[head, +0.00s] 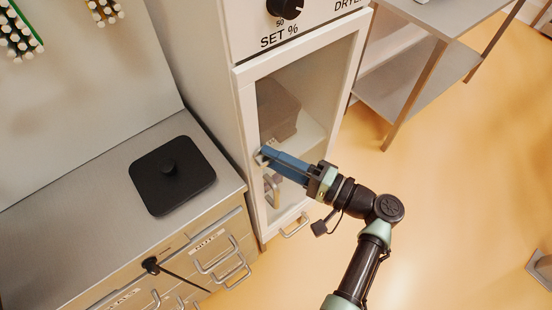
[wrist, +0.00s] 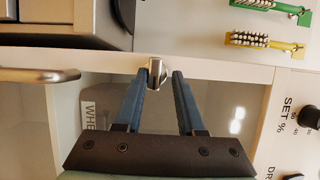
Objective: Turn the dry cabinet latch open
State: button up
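The dry cabinet (head: 243,120) has a white-framed glass door at its front. A small metal latch (wrist: 156,73) sits on the door-side frame in the wrist view. My gripper (wrist: 163,76) has its two blue fingers apart, with the latch between the tips and closer to the left finger. I cannot tell whether that finger touches it. In the head view my gripper (head: 264,153) reaches the door's left frame from the right, and its fingers mostly hide the latch. A metal bar handle (wrist: 38,75) lies left of the latch in the wrist view.
A SET % dial (head: 285,8) is above the door. A metal shelf unit (head: 420,75) stands to the right, with open floor before it.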

jog(key=shift+a+f, duration=0.25)
jog(key=shift+f, duration=0.15)
dwell(0.4)
jog(key=shift+s+d+f, duration=0.1)
jog(key=shift+s+d, duration=0.05)
jog(key=shift+d, duration=0.15)
jog(key=b+v, duration=0.3)
jog(key=v, duration=0.9)
jog(key=shift+d+r, duration=0.25)
jog(key=shift+d, duration=0.1)
jog(key=shift+s, duration=0.15)
